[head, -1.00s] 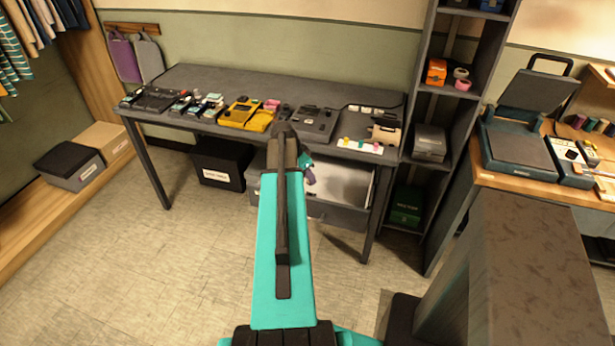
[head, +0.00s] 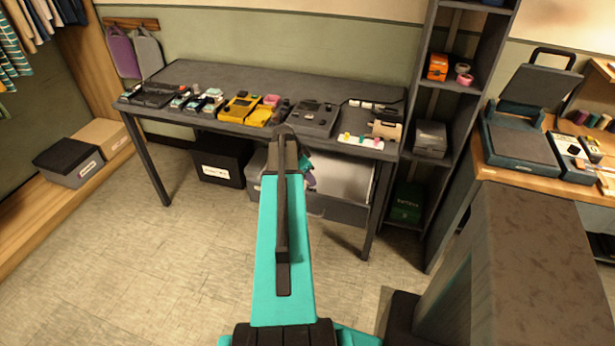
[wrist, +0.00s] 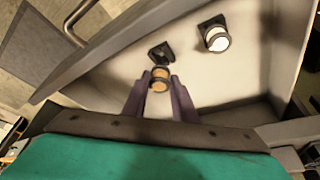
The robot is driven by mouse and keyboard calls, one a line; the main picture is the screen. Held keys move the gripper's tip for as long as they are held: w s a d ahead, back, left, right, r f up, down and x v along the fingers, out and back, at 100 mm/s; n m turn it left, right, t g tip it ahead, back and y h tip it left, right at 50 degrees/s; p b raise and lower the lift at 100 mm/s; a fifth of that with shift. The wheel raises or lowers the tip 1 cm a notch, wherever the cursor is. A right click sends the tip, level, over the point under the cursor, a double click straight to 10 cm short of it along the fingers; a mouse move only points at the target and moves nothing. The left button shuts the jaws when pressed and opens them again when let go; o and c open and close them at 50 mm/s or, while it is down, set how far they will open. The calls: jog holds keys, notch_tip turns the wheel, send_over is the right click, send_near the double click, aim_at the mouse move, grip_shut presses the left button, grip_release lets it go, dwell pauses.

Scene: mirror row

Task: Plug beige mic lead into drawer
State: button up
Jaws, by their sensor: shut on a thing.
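The drawer (head: 340,211) is pulled open under the dark desk, with a pale inside. In the head view my gripper (head: 309,180) is at the drawer, mostly hidden behind my arm. In the wrist view its two purple fingers (wrist: 159,98) are shut on a small round beige piece with dark bands, which I take as the beige mic lead (wrist: 159,85). A black fitting (wrist: 161,52) is just beyond the held piece; I cannot tell whether they touch. A second black fitting with a white round face (wrist: 214,38) is to the right, apart from the fingers. No cable is clearly visible.
The desk (head: 290,83) above the drawer carries a yellow device (head: 245,108), a dark grey device (head: 312,117) and small items. A black bin (head: 221,160) stands left of the drawer. A dark shelf unit (head: 430,95) stands right. The floor in front is clear.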

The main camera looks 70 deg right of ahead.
aim_at(308, 185)
jog(key=shift+f, duration=0.9)
jog(key=shift+w+f+b, duration=0.1)
jog(key=shift+f+b, duration=0.9)
jog(key=shift+b, duration=0.25)
dwell(2.4)
jog(key=o, duration=1.1)
jog(key=shift+r, duration=0.1)
jog(key=b+v, duration=0.2)
jog(key=v, duration=1.1)
jog(key=shift+a+r, duration=0.2)
jog(key=shift+r, duration=0.1)
